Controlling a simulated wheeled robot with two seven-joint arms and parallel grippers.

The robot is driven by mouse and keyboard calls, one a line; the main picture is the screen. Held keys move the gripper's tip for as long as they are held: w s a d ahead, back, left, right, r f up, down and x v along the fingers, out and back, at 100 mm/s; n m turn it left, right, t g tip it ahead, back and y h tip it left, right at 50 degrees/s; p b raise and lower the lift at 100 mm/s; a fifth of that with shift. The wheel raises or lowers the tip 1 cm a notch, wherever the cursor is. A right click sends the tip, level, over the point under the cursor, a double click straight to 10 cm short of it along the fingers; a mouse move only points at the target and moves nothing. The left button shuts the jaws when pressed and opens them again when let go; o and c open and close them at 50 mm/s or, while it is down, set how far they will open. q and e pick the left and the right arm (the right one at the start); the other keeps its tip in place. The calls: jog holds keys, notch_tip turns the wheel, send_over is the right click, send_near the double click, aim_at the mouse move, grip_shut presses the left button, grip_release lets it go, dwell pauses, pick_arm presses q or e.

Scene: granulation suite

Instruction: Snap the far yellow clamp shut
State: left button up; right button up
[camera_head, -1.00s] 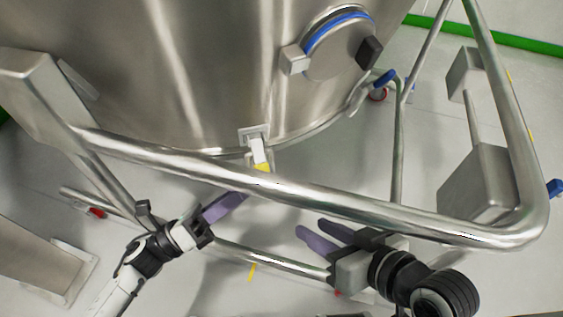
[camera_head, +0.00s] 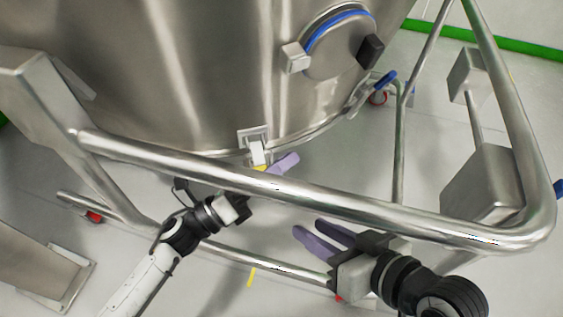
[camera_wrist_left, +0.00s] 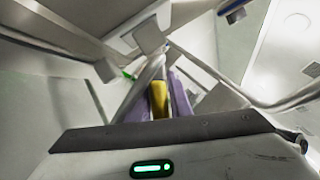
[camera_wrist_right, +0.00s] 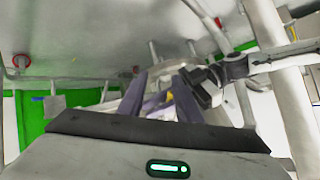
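The clamp (camera_head: 257,150) is on the lower rim of the steel vessel; its yellow lever (camera_head: 260,168) points down, mostly hidden by the rail. My left gripper (camera_head: 284,163) reaches under the rail, with its purple fingertips just right of the lever. In the left wrist view, the yellow lever (camera_wrist_left: 158,98) shows between my left gripper's two purple fingers (camera_wrist_left: 160,100), which are apart; whether they touch it is unclear. My right gripper (camera_head: 322,241) is open and empty below the rail. Its purple fingers also show in the right wrist view (camera_wrist_right: 170,103).
A thick steel rail (camera_head: 330,201) crosses in front of the vessel (camera_head: 160,80), between it and my arms. A lower bar (camera_head: 270,261) runs beneath. A round port with a blue ring (camera_head: 338,45) is higher on the vessel. Steel boxes (camera_head: 485,185) stand right.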

pick_arm(q)
grip_shut()
pick_arm(e)
jog(key=shift+r, duration=0.15)
